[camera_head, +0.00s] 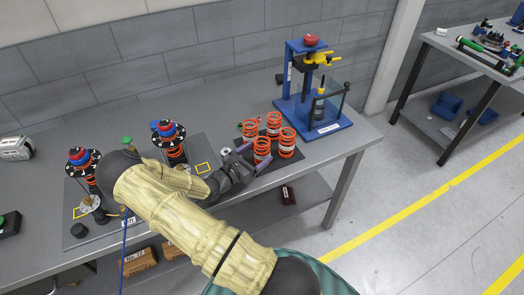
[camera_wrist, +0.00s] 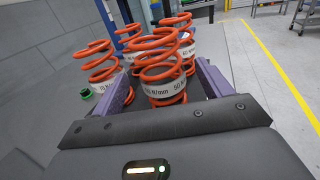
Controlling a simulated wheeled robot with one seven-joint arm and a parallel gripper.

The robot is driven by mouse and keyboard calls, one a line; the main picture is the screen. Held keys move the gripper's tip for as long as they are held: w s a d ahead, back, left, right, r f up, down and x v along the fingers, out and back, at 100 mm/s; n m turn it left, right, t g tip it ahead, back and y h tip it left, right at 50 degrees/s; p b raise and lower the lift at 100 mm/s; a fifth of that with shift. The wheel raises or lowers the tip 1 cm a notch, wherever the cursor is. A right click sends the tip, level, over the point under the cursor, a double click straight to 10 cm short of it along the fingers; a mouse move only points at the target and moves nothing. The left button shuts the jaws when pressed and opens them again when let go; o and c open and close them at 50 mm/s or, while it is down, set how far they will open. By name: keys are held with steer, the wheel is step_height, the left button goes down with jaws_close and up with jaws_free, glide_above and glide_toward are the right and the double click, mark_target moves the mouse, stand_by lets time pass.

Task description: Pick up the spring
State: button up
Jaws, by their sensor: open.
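Several orange coil springs with white labels stand upright in a group on a dark mat. In the head view, the nearest spring (camera_head: 262,148) is at my gripper (camera_head: 254,157), with other springs (camera_head: 287,142), (camera_head: 273,124) and (camera_head: 249,130) close around it. In the wrist view, my gripper (camera_wrist: 165,88) is open, its purple fingers on either side of the nearest spring (camera_wrist: 160,70). I cannot tell whether the fingers touch it. Another spring (camera_wrist: 98,66) stands just left of the left finger. More springs stand behind, partly hidden.
A blue press stand (camera_head: 325,125) with a red knob is behind the springs on the grey table (camera_head: 225,120). Two strut assemblies (camera_head: 170,135) (camera_head: 80,160) stand to the left. The table's right edge is near.

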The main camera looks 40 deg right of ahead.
steer(key=d, duration=0.1)
steer(key=d+p, duration=0.1)
steer(key=d, duration=0.3)
steer(key=shift+w, duration=0.25)
stand_by(0.3)
steer(key=c, duration=1.4)
steer(key=shift+o, duration=0.2)
step_height(320, 180, up, 10)
steer(key=b, duration=0.1)
